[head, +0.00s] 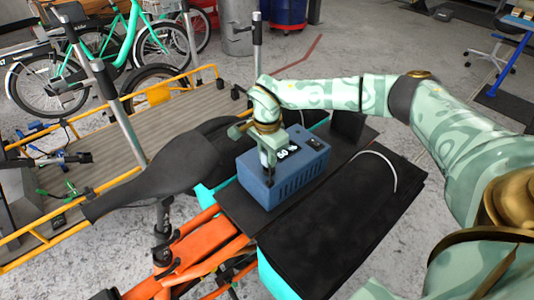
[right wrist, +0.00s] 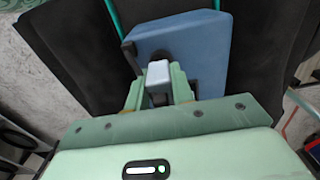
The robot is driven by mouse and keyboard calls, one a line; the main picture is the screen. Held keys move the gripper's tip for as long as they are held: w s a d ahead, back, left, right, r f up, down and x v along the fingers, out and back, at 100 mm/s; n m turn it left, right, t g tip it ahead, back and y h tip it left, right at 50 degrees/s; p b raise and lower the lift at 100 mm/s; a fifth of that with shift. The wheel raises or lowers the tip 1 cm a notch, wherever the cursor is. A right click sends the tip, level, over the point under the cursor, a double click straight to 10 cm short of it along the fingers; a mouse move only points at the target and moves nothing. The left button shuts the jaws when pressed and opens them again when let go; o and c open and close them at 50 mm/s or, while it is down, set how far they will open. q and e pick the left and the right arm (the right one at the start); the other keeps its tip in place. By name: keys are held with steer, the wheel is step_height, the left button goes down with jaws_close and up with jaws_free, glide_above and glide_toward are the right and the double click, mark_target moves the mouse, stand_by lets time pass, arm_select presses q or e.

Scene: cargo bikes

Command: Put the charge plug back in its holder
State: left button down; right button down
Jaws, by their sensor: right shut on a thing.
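The blue charger box (head: 284,176) with white digits and a dark panel on its top stands on a black rack of the bike. It also shows in the right wrist view (right wrist: 195,42). My right gripper (head: 266,152) is over the box's left end. It is shut on a small pale grey plug (right wrist: 158,72), which sits between the fingers in the right wrist view. A black bracket (right wrist: 131,58) shows at the box's edge, just left of the plug. Whether the plug touches or sits in a holder cannot be told; the fingers hide it. My left gripper is not in view.
A black saddle (head: 165,165) stands left of the box, over an orange frame (head: 205,240). A wooden cargo bed (head: 170,115) with yellow rails is behind left.

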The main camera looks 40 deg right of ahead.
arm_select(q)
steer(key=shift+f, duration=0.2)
arm_select(e)
steer(key=shift+f, duration=0.7)
steer(key=c, duration=1.1)
jaws_free()
arm_select(q)
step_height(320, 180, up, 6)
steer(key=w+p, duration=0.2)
steer(key=p, duration=0.3)
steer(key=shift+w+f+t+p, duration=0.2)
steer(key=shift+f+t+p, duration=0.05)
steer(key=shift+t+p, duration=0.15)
arm_select(e)
step_height(320, 180, up, 16)
steer(key=shift+r, duration=0.2)
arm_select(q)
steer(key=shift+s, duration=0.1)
arm_select(e)
steer(key=shift+f, duration=0.1)
